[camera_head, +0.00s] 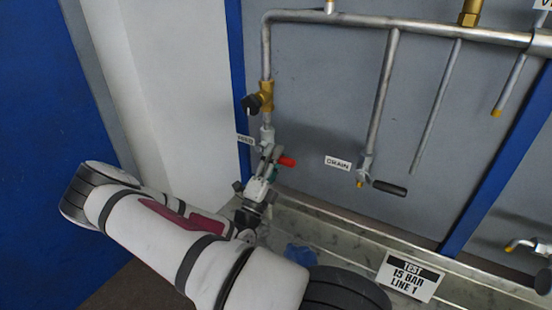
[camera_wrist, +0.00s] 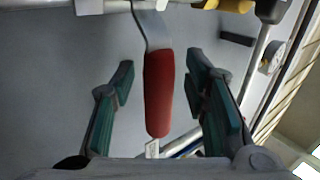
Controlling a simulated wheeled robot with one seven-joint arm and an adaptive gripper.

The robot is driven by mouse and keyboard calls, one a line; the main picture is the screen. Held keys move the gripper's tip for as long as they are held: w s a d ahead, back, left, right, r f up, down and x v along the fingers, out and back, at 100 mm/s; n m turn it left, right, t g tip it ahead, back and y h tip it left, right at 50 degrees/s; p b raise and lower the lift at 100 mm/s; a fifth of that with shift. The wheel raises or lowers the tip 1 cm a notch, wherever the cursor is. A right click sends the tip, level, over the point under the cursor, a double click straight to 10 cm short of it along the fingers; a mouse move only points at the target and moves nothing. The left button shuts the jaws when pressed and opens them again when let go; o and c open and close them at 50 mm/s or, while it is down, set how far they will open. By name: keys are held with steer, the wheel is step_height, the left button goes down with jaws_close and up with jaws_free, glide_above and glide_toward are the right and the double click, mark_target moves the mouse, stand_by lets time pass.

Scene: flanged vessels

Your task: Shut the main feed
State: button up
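The red lever handle (camera_head: 287,161) is on a valve on the left vertical pipe in the head view, beside a small white label (camera_head: 245,139) too small to read surely. In the wrist view the red handle (camera_wrist: 159,92) hangs on a grey metal lever (camera_wrist: 152,28), between the two fingers. My gripper (camera_wrist: 162,85) is open, with a gap on each side of the handle. In the head view my gripper (camera_head: 266,174) is just below the valve, partly hidden by my own arm.
A black-handled lever (camera_head: 389,187) sits by the DRAIN label (camera_head: 338,163) to the right. A brass valve with a black knob (camera_head: 262,98) is above on the same pipe. A blue object (camera_head: 300,255) lies on the ledge.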

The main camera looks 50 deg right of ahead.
steer(key=v, duration=1.2)
stand_by(0.4)
